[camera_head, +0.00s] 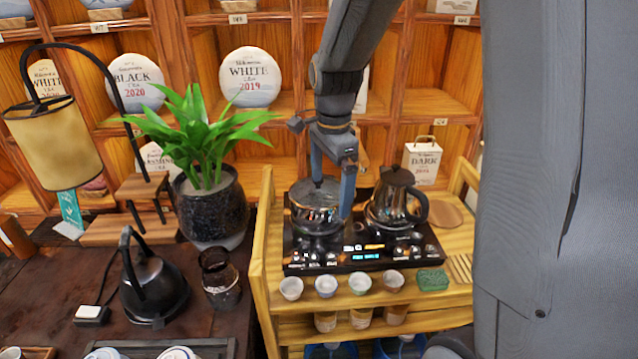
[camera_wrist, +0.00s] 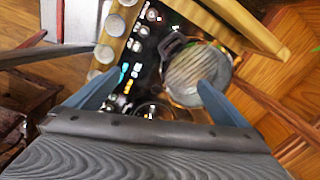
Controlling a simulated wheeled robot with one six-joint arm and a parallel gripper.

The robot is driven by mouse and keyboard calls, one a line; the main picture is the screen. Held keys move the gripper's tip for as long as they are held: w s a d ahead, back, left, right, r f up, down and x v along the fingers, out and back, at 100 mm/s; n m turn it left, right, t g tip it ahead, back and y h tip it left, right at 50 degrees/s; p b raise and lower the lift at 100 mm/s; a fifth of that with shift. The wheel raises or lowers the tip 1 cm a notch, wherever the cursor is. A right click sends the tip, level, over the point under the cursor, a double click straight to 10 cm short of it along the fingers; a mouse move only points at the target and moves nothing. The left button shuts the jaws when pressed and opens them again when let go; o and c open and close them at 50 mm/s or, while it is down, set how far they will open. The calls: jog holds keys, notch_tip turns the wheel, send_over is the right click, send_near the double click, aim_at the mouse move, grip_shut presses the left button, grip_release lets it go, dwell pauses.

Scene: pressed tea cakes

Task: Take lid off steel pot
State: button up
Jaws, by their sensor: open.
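The steel pot (camera_head: 316,218) sits on the left side of the black cooktop, with its shiny lid (camera_head: 315,192) on top. In the wrist view the round pot top (camera_wrist: 197,70) shows streaky reflections, and a dark handle (camera_wrist: 173,44) is at its edge. My gripper (camera_head: 332,193) points down over the pot's right part, open and empty. One finger overlaps the pot in the head view, so I cannot tell whether it touches. In the wrist view the fingers (camera_wrist: 153,86) are spread wide, and the right fingertip overlaps the pot's near edge.
A steel kettle (camera_head: 397,205) stands close right of the pot on the cooktop (camera_head: 350,262). Several small cups (camera_head: 325,286) line the cart's front. A wooden side rail (camera_head: 262,260) and a potted plant (camera_head: 212,205) are to the left. Tea shelves stand behind.

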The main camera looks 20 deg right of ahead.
aim_at(318, 185)
jog(key=w+r+m, duration=0.1)
jog(key=w+m, duration=0.1)
jog(key=m, duration=0.1)
jog(key=w+r+m+p, duration=0.1)
jog(key=w+m, duration=0.2)
jog(key=m, duration=0.1)
jog(key=w+r+m, duration=0.1)
jog(key=w+m, duration=0.2)
jog(key=m, duration=0.1)
jog(key=shift+w+d+r+g+p, duration=0.1)
jog(key=shift+w+r+g+p, duration=0.15)
jog(key=shift+g+p, duration=0.1)
jog(key=shift+w+m, duration=0.3)
jog(key=shift+m, duration=0.5)
jog(key=f+p, duration=0.1)
jog(key=f, duration=0.2)
jog(key=f+p, duration=0.2)
jog(key=f, duration=0.1)
jog(key=shift+s+a+f, duration=0.1)
jog(key=shift+a, duration=0.1)
jog(key=shift+f, duration=0.75)
